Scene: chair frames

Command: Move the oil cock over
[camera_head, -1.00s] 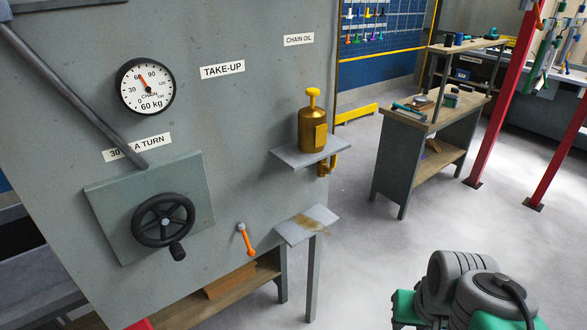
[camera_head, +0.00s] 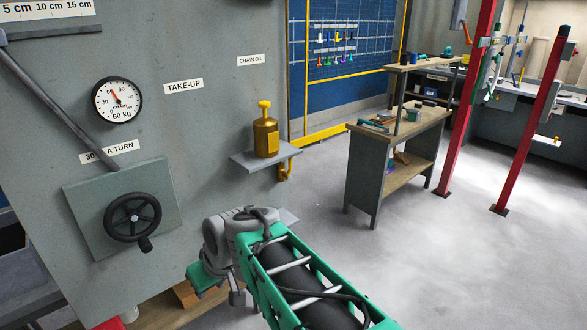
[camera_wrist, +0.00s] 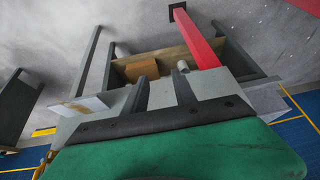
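A brass oil can (camera_head: 266,138) with a yellow knob stands upright on a small grey shelf under the CHAIN OIL label. A brass cock (camera_head: 285,172) hangs below the shelf's right end. A bit of brass also shows at the lower left of the wrist view (camera_wrist: 44,160). The orange-handled lever on the panel, seen earlier, is now hidden behind my arm. My gripper shows in the wrist view (camera_wrist: 160,76), its two dark fingers apart with nothing seen between them. In the head view my arm is below the shelf, and the fingers cannot be made out clearly.
A black handwheel (camera_head: 133,217) and a dial (camera_head: 118,100) are on the grey panel at left. A rust-stained plate (camera_wrist: 82,106) juts out low. A workbench (camera_head: 400,150) and red posts (camera_head: 470,100) stand at right. The floor between is clear.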

